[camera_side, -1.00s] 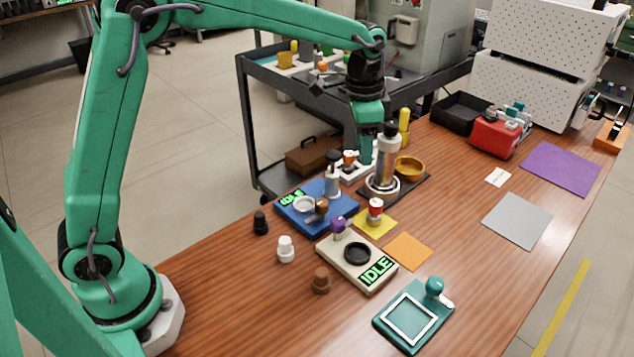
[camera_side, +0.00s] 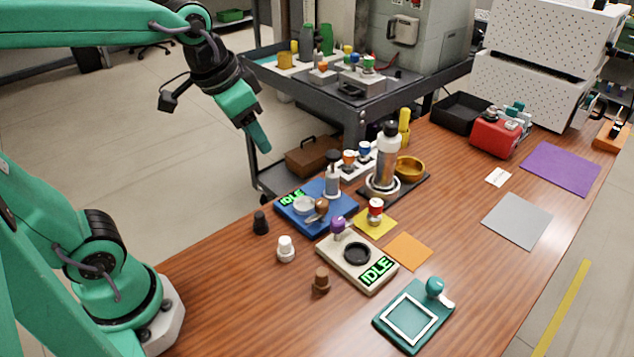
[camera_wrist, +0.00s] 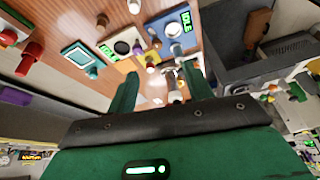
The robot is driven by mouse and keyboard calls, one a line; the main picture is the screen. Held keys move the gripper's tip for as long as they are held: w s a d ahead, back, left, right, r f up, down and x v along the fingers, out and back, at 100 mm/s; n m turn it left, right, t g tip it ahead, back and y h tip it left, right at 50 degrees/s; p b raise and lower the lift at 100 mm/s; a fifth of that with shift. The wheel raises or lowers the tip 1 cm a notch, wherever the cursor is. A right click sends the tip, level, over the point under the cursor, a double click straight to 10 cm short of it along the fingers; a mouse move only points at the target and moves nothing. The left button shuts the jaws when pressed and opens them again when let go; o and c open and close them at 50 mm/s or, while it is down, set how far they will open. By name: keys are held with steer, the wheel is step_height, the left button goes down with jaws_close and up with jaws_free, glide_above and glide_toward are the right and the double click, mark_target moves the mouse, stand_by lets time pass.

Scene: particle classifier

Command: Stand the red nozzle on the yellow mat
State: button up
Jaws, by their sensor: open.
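The red nozzle (camera_side: 375,210), red and white, stands upright on the yellow mat (camera_side: 389,222) in the side view. My gripper (camera_side: 264,144) is well apart from it, up and to the left, over the floor beyond the table edge. The jaws are open; in the wrist view, my gripper (camera_wrist: 160,78) shows its two fingers apart with nothing held between them. The far side of the nozzle's base is hidden.
A silver bottle (camera_side: 387,162) stands behind the nozzle. A cream scale (camera_side: 358,274) with a purple-topped piece lies in front, and a blue device (camera_side: 300,222) to the left. An orange mat (camera_side: 409,252) is empty.

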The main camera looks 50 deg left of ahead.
steer(key=s+a+f+n+t, duration=0.1)
steer(key=s+f+n, duration=0.1)
steer(key=s, duration=0.4)
steer(key=shift+s+a+f, duration=0.2)
steer(key=shift+s+f, duration=0.05)
steer(key=shift+s, duration=0.15)
steer(key=shift+w, duration=0.1)
stand_by(0.4)
